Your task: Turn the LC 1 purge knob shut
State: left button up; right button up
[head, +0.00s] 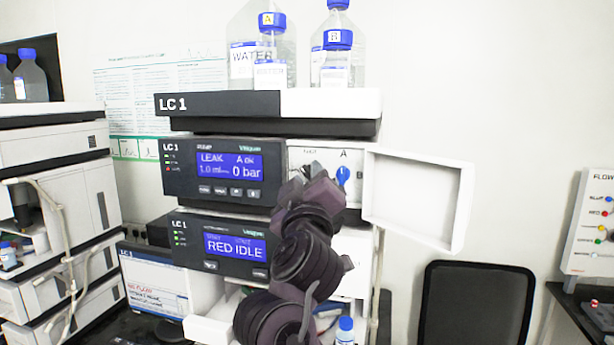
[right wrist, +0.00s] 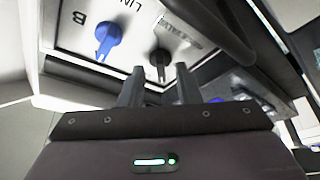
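The LC 1 pump module (head: 220,172) stands in the middle stack; its screen reads LEAK and 0 bar. Its white door (head: 462,208) hangs open to the right. On the panel behind it, a blue knob (head: 343,175) sits below an A. In the right wrist view, this blue knob (right wrist: 103,38) is beside a B, and a black knob (right wrist: 160,60) sits by a label that seems to end in VALVE. My right gripper (right wrist: 158,80) is open, its fingertips just short of the black knob; contact is unclear. My right gripper (head: 308,182) hides that knob in the head view. My left gripper is not in view.
Bottles with blue caps (head: 338,40) stand in the top tray (head: 330,102). Another instrument stack (head: 60,210) stands at left. A black chair (head: 475,300) is at right.

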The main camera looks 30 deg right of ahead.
jog(key=shift+w+a, duration=0.1)
jog(key=shift+c, duration=0.3)
grip_shut()
jog(key=shift+f+m, duration=0.15)
jog(key=shift+m, duration=0.15)
jog(key=m+g+h+b, duration=0.1)
jog(key=m+h, duration=0.1)
jog(key=m, duration=0.1)
jog(key=shift+w+f+m, duration=0.1)
jog(key=shift+m, duration=0.3)
jog(key=shift+m+g+h+b, duration=0.6)
jog(key=shift+m+h, duration=0.15)
jog(key=shift+m, duration=0.95)
jog(key=shift+m+g+h+b, duration=0.55)
jog(key=shift+m+h, duration=0.2)
jog(key=shift+m, duration=1.25)
